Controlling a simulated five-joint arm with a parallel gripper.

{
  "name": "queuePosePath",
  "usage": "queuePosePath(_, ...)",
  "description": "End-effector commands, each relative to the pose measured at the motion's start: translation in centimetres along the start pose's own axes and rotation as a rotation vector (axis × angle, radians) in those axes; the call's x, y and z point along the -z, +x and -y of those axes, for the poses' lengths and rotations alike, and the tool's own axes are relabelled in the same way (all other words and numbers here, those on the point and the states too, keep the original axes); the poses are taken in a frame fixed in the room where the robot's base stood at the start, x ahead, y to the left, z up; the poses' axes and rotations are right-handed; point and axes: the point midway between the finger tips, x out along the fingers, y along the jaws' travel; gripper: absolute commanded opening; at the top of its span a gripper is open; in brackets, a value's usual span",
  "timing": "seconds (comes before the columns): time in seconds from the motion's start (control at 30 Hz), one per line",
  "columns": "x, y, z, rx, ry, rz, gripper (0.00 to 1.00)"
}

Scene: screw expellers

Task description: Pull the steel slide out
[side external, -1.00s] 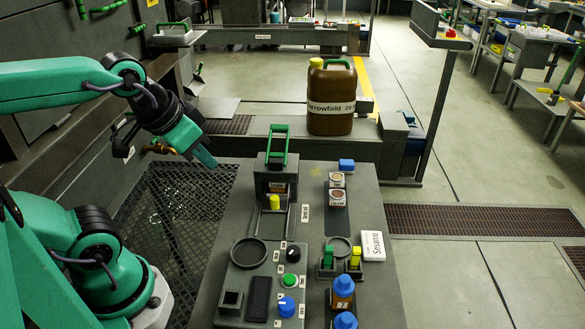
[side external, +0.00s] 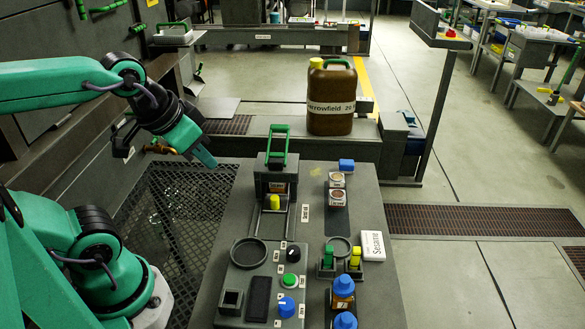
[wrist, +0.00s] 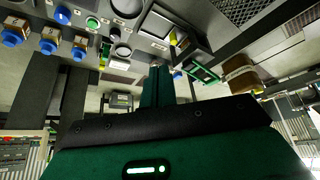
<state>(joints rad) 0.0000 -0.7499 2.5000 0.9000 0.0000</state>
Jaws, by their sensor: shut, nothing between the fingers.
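A small dark press unit (side external: 276,180) with a green handle (side external: 278,146) stands at the far end of the bench. In front of it, a pale metal slide frame (side external: 291,222) with two rails reaches toward the near side, and a yellow knob (side external: 266,203) sits by its inner end. I cannot tell clearly which part is the steel slide itself. The frame also shows upside down in the wrist view (wrist: 187,45). My gripper (side external: 208,160) is shut and empty, in the air left of the press unit, apart from it. Its fingers show in the wrist view (wrist: 158,85).
The bench (side external: 372,220) also holds a round dark ring (side external: 249,253), a green button (side external: 289,281), a blue knob (side external: 286,307), blue-capped bottles (side external: 343,292) and small jars (side external: 337,196). A large brown jerrycan (side external: 331,100) stands behind. Open air lies between my gripper and the bench.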

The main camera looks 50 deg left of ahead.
Motion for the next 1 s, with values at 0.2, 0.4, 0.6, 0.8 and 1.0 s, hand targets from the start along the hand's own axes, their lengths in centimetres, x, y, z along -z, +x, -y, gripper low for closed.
queuePosePath(0.2,0.0,0.0,0.0,0.0,0.0,0.0,0.0)
queuePosePath(0.4,0.0,0.0,0.0,0.0,0.0,0.0,0.0)
queuePosePath(0.6,0.1,0.0,0.0,0.0,0.01,0.002,0.29)
queuePosePath(0.8,0.8,0.5,0.1,0.001,0.102,0.027,0.43)
queuePosePath(1.0,2.3,1.7,0.3,-0.007,0.316,0.08,0.43)
